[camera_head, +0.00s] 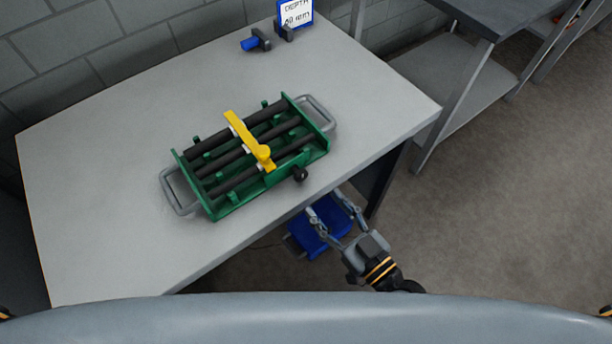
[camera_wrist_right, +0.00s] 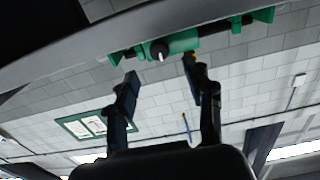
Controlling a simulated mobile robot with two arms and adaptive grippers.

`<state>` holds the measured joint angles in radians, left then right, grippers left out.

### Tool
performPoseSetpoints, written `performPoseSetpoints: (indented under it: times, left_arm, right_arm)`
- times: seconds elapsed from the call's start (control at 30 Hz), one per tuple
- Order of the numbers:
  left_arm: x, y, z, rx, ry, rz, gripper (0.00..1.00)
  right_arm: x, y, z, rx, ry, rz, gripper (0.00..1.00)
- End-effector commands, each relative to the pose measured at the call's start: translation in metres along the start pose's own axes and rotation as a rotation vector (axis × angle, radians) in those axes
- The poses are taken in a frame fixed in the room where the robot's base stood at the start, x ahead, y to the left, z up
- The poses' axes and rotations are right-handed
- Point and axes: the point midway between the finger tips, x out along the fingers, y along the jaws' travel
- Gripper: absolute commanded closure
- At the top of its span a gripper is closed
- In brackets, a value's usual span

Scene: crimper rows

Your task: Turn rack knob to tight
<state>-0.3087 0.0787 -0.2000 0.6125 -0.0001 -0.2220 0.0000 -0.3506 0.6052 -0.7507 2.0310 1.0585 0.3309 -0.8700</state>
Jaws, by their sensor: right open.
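The green rack (camera_head: 240,192) lies on the grey table with several black rods across it and a yellow bar (camera_head: 243,136) over them. The black rack knob (camera_head: 299,174) sticks out of the rack's front side, near its right end. In the right wrist view the knob (camera_wrist_right: 159,50) shows a white pointer mark; I cannot read its setting. My right gripper (camera_head: 332,213) is open and empty, in front of the table edge and apart from the knob. In the wrist view its two fingers (camera_wrist_right: 165,82) stand either side below the knob. My left gripper is not in view.
The table (camera_head: 90,230) is bare around the rack. Grey handles (camera_head: 178,192) stick out at both rack ends. A blue tool (camera_head: 252,42) and a sign (camera_head: 296,14) stand at the back. A blue object (camera_head: 318,232) is below the table edge. A shelf unit (camera_head: 455,75) stands at right.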

Motion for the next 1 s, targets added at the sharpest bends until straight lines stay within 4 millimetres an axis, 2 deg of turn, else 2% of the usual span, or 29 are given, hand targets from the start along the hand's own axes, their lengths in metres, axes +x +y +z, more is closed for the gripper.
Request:
performPoseSetpoints:
  times: [0.1,0.33,0.5,0.8,0.87,1.0]
  left_arm:
    - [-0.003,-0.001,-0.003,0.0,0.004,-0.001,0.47]
    - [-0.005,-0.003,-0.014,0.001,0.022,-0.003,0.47]
    - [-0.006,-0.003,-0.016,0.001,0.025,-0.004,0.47]
    - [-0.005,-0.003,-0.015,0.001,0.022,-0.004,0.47]
    - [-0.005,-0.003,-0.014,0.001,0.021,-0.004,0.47]
    - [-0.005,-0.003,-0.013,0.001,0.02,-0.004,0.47]
  right_arm:
    - [0.028,0.0,-0.003,0.001,0.006,0.002,0.48]
    - [0.065,0.001,0.0,0.0,0.001,0.002,0.48]
    - [0.077,0.001,0.0,-0.001,-0.001,0.001,0.48]
    - [0.079,0.001,0.001,-0.001,-0.001,0.001,0.48]
    - [0.079,0.001,0.001,-0.001,-0.001,0.001,0.58]
    - [0.078,0.001,0.001,-0.001,-0.001,0.001,0.87]
